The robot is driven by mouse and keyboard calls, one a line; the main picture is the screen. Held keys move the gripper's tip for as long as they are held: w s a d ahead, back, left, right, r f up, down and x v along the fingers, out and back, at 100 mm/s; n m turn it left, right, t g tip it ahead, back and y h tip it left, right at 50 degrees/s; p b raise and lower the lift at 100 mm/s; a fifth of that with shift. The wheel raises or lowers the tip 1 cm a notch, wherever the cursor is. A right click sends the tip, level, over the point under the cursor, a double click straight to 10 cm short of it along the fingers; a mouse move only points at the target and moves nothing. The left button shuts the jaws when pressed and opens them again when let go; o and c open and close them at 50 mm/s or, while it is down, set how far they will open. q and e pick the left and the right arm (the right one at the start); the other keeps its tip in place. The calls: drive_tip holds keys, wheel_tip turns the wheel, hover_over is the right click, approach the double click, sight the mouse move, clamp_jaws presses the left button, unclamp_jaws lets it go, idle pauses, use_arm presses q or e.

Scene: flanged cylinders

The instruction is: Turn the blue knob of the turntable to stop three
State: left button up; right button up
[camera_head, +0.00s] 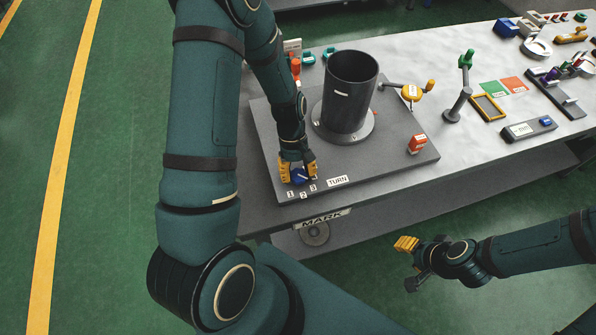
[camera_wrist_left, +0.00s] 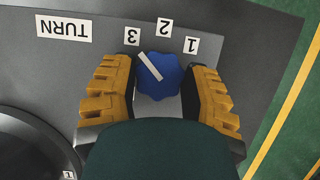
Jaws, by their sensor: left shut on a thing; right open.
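The blue knob (camera_wrist_left: 162,77) sits at the near left corner of the turntable's grey base plate (camera_head: 395,166). Its white pointer line slants up-left in the left wrist view, roughly toward label 3 (camera_wrist_left: 132,37). Labels 2 (camera_wrist_left: 164,27) and 1 (camera_wrist_left: 191,44) stand to the right of it there. My left gripper (camera_head: 298,173) is shut on the knob, with a yellow-padded finger on each side. The knob also shows between the fingers in the head view (camera_head: 299,177). My right gripper (camera_head: 407,262) is open and empty, off the table's front edge.
A dark open cylinder (camera_head: 349,95) stands on a flanged round disc on the base plate, close to my left arm. Another station with a green-topped lever (camera_head: 464,75) stands further right. The plate front between knob and red block is clear.

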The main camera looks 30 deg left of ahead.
use_arm(q)
drive_tip(key=o, duration=1.2)
drive_tip(key=shift+f, duration=0.1)
drive_tip(key=shift+o, duration=0.2)
drive_tip(key=v, duration=1.2)
